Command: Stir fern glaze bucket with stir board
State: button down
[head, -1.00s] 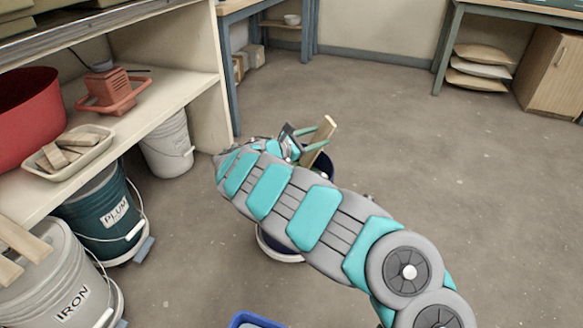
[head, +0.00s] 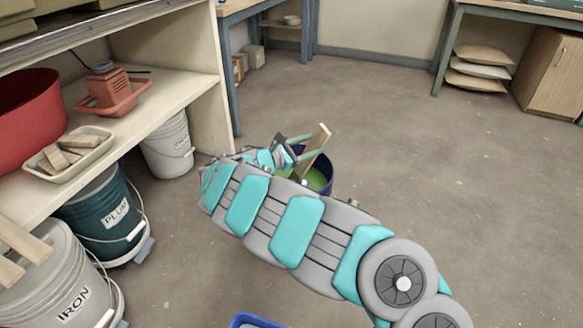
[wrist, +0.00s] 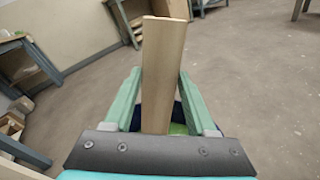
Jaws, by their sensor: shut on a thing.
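The stir board (head: 316,146) is a flat strip of pale wood, tilted a little in the head view. It stands upright between the fingers in the wrist view (wrist: 163,70). My gripper (head: 301,146) is shut on the board, with green fingers on either side of it; it also shows in the wrist view (wrist: 160,100). Below is a dark blue bucket (head: 325,172) with green glaze (head: 316,181) inside. The board's lower end is hidden behind my gripper, so I cannot see how deep it reaches. No label shows on this bucket.
A bucket labelled PLUM (head: 101,213) and one labelled IRON (head: 58,277) stand at the left by the shelf (head: 165,90). A white bucket (head: 168,148) is under the shelf. A blue container (head: 252,321) is at the bottom edge. The floor on the right is clear.

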jog(key=shift+s+a+r+p, duration=0.15)
jog(key=shift+s+p, duration=0.15)
jog(key=shift+s, duration=0.95)
jog(key=s+d+r+p, duration=0.2)
jog(key=d+r, duration=0.1)
jog(key=r, duration=0.6)
jog(key=s+d+r+p, duration=0.3)
jog(key=r, duration=0.7)
jog(key=shift+r, duration=0.15)
jog(key=shift+d, duration=0.1)
jog(key=shift+r, duration=0.1)
jog(key=shift+r, duration=2.45)
